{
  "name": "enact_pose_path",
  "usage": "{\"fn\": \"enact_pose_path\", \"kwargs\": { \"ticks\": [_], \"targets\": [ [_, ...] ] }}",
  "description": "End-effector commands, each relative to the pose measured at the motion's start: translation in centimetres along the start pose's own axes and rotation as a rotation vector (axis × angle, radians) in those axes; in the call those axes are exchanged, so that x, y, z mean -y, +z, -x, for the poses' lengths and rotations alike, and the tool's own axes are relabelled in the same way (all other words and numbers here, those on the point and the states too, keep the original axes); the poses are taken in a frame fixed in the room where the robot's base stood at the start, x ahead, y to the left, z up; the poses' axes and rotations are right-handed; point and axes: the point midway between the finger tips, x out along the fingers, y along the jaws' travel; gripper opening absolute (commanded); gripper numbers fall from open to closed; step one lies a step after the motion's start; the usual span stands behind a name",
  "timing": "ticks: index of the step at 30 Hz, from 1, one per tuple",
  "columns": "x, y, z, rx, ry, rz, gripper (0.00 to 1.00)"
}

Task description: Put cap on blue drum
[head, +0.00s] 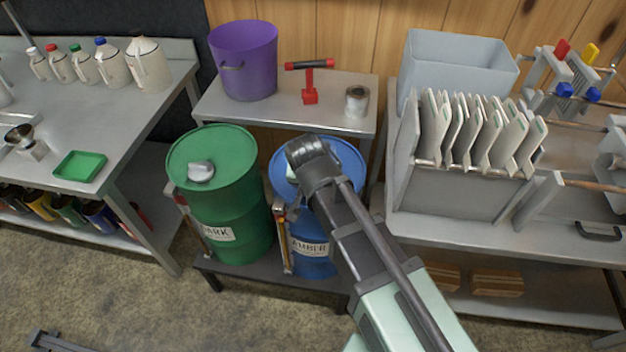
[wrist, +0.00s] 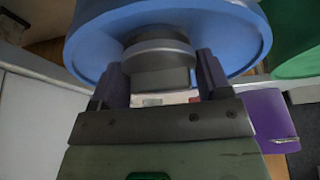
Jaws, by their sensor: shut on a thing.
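The blue drum (head: 312,257), labelled AMBER, stands on a low dark stand. Its top is partly hidden by my arm in the head view. My gripper (wrist: 160,70) is over the drum's top and shut on a grey round cap (wrist: 158,50). In the wrist view the cap sits between the two fingers, against the blue drum top (wrist: 95,38). I cannot tell whether the cap touches the drum or is seated on its opening. In the head view the fingers and cap are mostly hidden behind my wrist.
A green drum (head: 228,205), labelled DARK, with a grey cap (head: 200,171) on top, stands close to the left. A filter press (head: 470,140) stands right.

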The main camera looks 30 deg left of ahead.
Motion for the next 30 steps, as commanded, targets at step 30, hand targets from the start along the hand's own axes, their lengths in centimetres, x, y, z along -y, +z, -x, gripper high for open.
{"fn": "enact_pose_path", "kwargs": {
  "ticks": [30],
  "targets": [
    [-0.2, 1.1, -1.2, 0.012, 0.000, 0.000, 0.47]
  ]
}}
